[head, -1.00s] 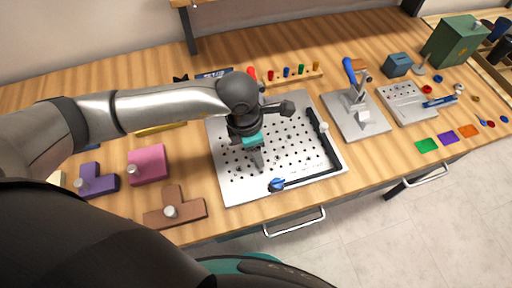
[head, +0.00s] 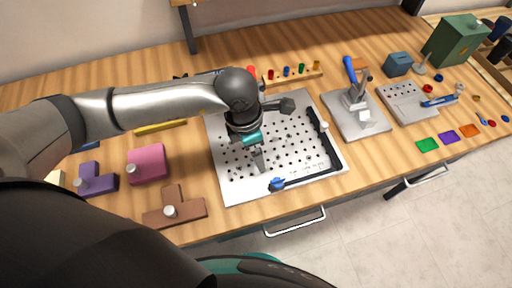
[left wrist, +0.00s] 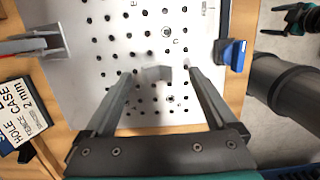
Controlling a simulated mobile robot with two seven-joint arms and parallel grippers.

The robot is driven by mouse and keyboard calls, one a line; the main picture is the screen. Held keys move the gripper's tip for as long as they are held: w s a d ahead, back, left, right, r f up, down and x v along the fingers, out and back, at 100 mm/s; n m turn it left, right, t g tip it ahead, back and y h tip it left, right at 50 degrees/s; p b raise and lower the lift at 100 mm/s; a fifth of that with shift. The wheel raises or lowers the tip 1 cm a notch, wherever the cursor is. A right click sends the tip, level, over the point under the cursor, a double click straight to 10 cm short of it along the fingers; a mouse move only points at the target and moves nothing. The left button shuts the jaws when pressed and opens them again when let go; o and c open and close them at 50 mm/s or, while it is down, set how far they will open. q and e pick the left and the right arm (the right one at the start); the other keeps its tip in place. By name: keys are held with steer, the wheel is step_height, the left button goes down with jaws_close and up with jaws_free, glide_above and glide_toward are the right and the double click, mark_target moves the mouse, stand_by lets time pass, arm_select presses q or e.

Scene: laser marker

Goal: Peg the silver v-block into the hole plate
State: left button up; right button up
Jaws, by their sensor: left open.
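The silver v-block (left wrist: 158,73) shows in the left wrist view as a small grey piece over the hole plate (left wrist: 100,14), between my fingertips. I cannot tell whether its pegs sit in the holes. In the head view my left gripper hides it. The hole plate (head: 225,190) is a pale perforated board at the middle of the bench. My left gripper (head: 260,160) is over the plate, pointing down. In the left wrist view its fingers (left wrist: 163,78) are apart, with gaps beside the v-block.
Coloured blocks, including a pink one (head: 148,163) and a brown one (head: 178,206), lie to the left. A press with a blue handle (head: 350,70) stands right of the plate.

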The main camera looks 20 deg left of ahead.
arm_select(q)
step_height(320, 180, up, 14)
steer(key=s+a, duration=0.1)
steer(key=shift+a+r+p, duration=0.15)
steer(key=shift+a+p, duration=0.25)
steer(key=shift+p, duration=0.05)
steer(key=shift+s, duration=0.15)
